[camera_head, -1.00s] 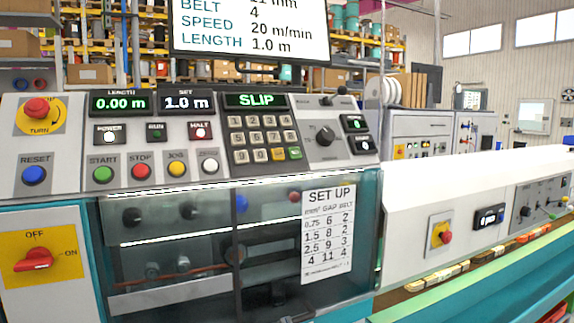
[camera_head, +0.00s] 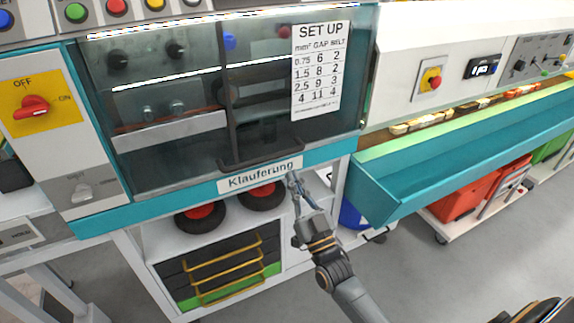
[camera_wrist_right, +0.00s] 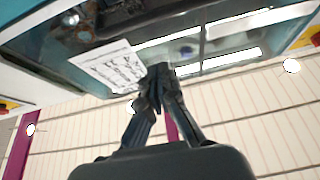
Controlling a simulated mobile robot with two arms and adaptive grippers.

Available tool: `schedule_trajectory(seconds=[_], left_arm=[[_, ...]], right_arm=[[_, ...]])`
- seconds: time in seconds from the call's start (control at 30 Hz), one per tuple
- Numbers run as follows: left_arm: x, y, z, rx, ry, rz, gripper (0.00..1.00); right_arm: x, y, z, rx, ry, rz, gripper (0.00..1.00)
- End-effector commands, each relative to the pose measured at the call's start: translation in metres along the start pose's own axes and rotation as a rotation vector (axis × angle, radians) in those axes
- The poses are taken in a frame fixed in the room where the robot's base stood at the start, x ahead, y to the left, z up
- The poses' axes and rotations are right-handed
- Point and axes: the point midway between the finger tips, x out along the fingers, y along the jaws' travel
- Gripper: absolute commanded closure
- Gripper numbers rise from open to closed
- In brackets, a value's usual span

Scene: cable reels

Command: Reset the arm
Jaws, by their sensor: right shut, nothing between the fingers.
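My right gripper (camera_head: 294,181) is in front of the machine, close to the right end of the "Kläuferung" label (camera_head: 260,176). Its arm comes up from the lower right in the head view. In the right wrist view the fingers (camera_wrist_right: 158,78) are together with nothing between them. The set-up sheet (camera_wrist_right: 108,66) on the machine's clear cover lies behind the fingertips there. I cannot tell whether the gripper touches the machine. My left gripper is not in view.
The clear cover (camera_head: 270,75) has a dark handle (camera_head: 262,163) at its lower edge. A teal trough (camera_head: 400,184) juts out to the right. Below are a drawer unit (camera_head: 215,272) and red bins (camera_head: 465,197). Grey floor (camera_head: 420,265) is open at lower right.

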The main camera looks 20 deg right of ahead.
Motion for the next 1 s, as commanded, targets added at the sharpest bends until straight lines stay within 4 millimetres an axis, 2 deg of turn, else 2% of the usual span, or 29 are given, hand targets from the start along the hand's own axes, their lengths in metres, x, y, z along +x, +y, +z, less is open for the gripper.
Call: schedule_trajectory(seconds=[0.13, 0.27, 0.37, 0.47, 0.57, 0.6, 0.67, 0.7, 0.77, 0.8, 0.87, 0.9, 0.97, 1.0], left_arm=[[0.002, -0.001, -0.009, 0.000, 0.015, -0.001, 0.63], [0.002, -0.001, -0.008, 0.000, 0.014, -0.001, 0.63], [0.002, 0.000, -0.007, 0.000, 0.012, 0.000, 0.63], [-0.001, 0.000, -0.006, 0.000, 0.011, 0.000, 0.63], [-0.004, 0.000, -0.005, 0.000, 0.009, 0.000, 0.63], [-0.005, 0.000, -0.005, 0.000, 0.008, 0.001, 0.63], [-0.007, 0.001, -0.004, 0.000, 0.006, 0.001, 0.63], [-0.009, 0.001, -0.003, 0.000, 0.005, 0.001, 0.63], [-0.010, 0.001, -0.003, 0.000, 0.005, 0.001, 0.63], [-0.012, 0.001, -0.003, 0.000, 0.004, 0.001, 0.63], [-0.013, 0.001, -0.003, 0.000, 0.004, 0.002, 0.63], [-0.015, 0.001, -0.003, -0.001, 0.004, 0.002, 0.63], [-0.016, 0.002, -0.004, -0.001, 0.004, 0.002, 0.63], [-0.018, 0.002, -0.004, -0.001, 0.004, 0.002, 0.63]], right_arm=[[-0.012, 0.000, -0.001, -0.001, 0.001, 0.000, 1.00], [-0.015, 0.000, -0.001, -0.001, 0.002, 0.000, 1.00], [-0.017, 0.000, 0.006, -0.002, -0.019, -0.002, 1.00], [-0.030, -0.003, 0.036, -0.006, -0.106, -0.008, 1.00], [-0.059, -0.006, 0.089, -0.012, -0.264, -0.019, 1.00], [-0.076, -0.008, 0.114, -0.016, -0.341, -0.025, 1.00], [-0.106, -0.011, 0.150, -0.020, -0.462, -0.034, 1.00], [-0.127, -0.013, 0.172, -0.024, -0.541, -0.042, 1.00], [-0.162, -0.015, 0.203, -0.028, -0.657, -0.051, 1.00], [-0.187, -0.017, 0.221, -0.030, -0.735, -0.057, 1.00], [-0.227, -0.020, 0.246, -0.034, -0.849, -0.066, 1.00], [-0.254, -0.022, 0.260, -0.037, -0.925, -0.073, 1.00], [-0.297, -0.024, 0.278, -0.042, -1.038, -0.083, 1.00], [-0.326, -0.025, 0.288, -0.045, -1.112, -0.090, 1.00]])
